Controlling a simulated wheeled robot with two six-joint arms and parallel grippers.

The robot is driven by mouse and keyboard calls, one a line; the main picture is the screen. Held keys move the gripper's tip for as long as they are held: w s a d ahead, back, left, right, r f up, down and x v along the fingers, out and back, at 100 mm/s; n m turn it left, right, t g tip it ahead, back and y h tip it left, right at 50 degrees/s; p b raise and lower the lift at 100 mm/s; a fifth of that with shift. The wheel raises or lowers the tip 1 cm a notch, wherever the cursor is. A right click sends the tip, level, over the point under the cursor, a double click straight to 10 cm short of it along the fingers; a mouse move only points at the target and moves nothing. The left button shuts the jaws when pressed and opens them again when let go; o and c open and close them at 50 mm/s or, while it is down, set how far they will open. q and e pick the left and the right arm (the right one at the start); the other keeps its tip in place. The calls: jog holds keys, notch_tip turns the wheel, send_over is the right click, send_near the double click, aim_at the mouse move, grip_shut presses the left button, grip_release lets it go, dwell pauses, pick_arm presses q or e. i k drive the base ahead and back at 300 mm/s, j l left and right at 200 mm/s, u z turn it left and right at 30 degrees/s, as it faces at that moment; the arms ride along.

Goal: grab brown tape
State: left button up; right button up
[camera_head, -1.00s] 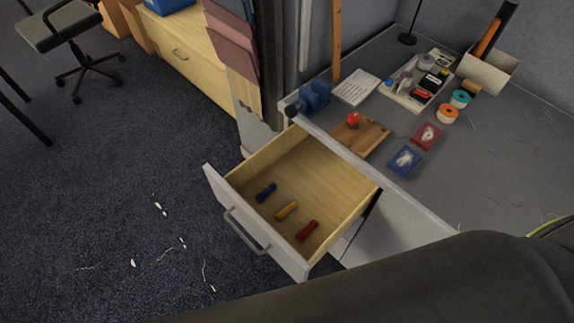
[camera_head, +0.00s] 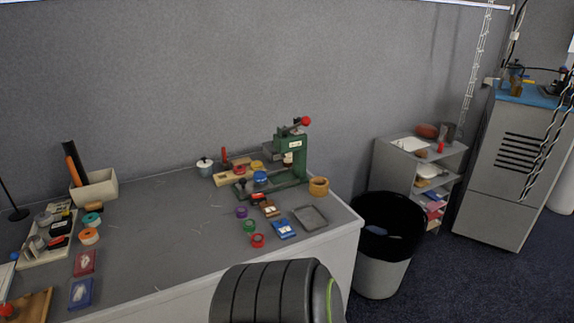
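A brown tape roll (camera_head: 318,186) lies on the long grey table (camera_head: 185,245), close to its right end. It sits just right of the base of a green hand press (camera_head: 293,160), behind a grey tray. No gripper of mine is in view. A dark ribbed part with a green ring, which looks like part of my own arm, covers the table's front edge at the bottom middle.
Near the roll are a grey tray (camera_head: 310,218), a blue packet (camera_head: 284,229) and small purple, green and red rolls (camera_head: 257,240). A black-lined bin (camera_head: 388,228) stands beyond the table's right end. The table's middle is mostly clear.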

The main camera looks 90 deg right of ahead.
aim_at(319, 187)
jog(key=z, duration=2.95)
jog(key=i+l+u, duration=0.1)
jog(key=u, duration=0.3)
jog(key=l+u, duration=0.25)
jog(key=u, duration=0.2)
jog(key=i+l+u, duration=0.2)
jog(key=l, duration=0.4)
jog(key=i+l+u, duration=0.15)
jog(key=l, duration=0.4)
jog(key=i+l+u, duration=0.2)
jog(key=l, duration=0.45)
jog(key=l+u, duration=0.2)
jog(key=l, duration=0.4)
